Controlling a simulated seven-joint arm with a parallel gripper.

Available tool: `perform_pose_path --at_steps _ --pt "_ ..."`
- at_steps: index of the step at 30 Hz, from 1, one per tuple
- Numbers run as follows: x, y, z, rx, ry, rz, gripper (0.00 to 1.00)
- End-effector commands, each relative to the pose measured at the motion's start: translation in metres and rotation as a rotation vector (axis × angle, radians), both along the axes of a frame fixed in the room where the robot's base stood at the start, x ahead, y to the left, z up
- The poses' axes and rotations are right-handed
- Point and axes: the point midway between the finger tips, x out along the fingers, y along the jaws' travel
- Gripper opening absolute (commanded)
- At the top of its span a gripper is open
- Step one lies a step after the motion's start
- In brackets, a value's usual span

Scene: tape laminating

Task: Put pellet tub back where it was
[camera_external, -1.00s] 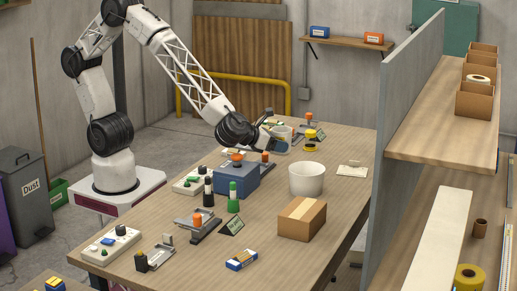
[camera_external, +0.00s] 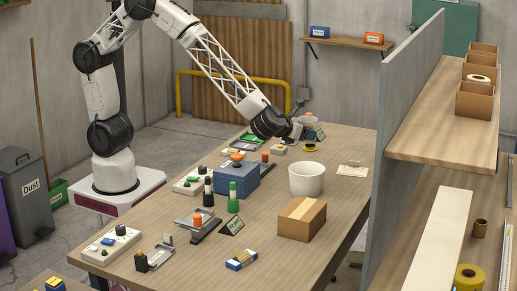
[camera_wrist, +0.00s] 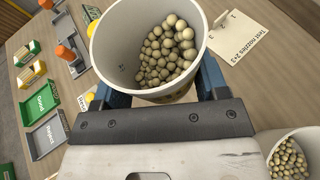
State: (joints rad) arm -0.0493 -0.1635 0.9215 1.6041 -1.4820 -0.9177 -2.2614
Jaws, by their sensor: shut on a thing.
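My gripper (camera_wrist: 160,92) is shut on a white pellet tub (camera_wrist: 103,42), one finger on each side of it. The tub is open at the top and partly filled with round beige pellets (camera_wrist: 168,50). In the external view my gripper (camera_external: 299,128) is over the far end of the table, and the held tub is small and partly hidden there. A second white tub (camera_external: 306,179) stands on the table nearer the camera. It also shows with pellets inside at the lower right of the wrist view (camera_wrist: 270,148).
A note card (camera_external: 352,170) lies by the table's right edge. A blue box (camera_external: 236,182), a cardboard box (camera_external: 302,219) and a yellow roll (camera_external: 310,147) stand on the table. The wrist view shows orange-handled tools (camera_wrist: 68,52) and a green tray (camera_wrist: 37,105). A grey panel (camera_external: 400,130) rises at right.

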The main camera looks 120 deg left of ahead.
Motion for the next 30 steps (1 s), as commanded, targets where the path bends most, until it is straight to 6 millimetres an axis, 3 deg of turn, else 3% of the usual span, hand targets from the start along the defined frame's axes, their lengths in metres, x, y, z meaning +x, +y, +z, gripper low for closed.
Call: perform_pose_path --at_steps 6,12,30 --pt "0.009 0.028 -0.003 0.0 0.0 0.056 0.42" --pt "0.013 0.044 -0.004 0.001 0.0 0.089 0.42" --pt "0.014 0.049 -0.007 0.001 0.0 0.099 0.42"
